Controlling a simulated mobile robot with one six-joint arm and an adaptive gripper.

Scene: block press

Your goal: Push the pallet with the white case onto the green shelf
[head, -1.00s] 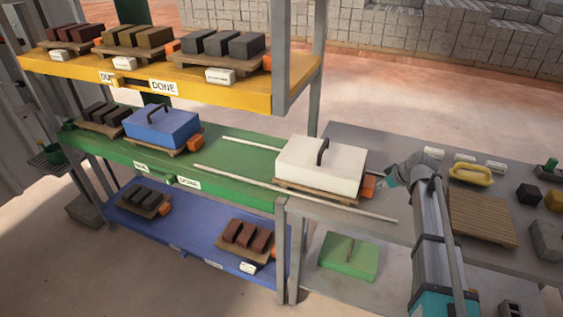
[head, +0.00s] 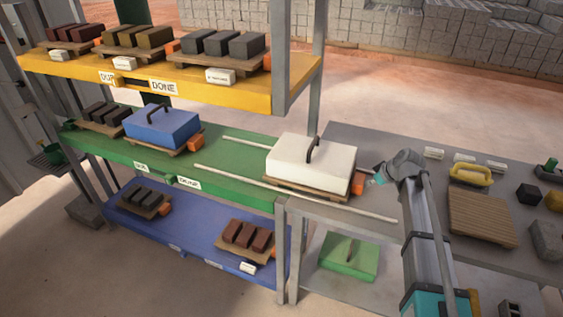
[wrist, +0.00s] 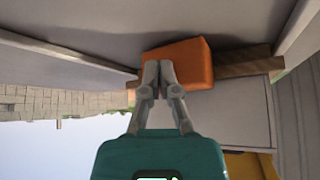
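The white case (head: 310,168) with a dark handle sits on a wooden pallet (head: 296,190). The pallet lies between two pale rails, across the join of the green shelf (head: 232,182) and the grey table (head: 340,215). An orange block (head: 358,183) is on the pallet's right end. My gripper (head: 376,178) is just right of that block. In the wrist view, my gripper's (wrist: 158,72) fingertips are together with nothing between them, against or very near the orange block (wrist: 190,62); contact is hard to tell.
A blue case (head: 160,128) on a pallet stands farther left on the green shelf, with clear green surface between. Two pale rails (head: 295,193) run along the path. A yellow shelf (head: 255,100) hangs above; a post stands at the join. A bare pallet (head: 482,218) lies right.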

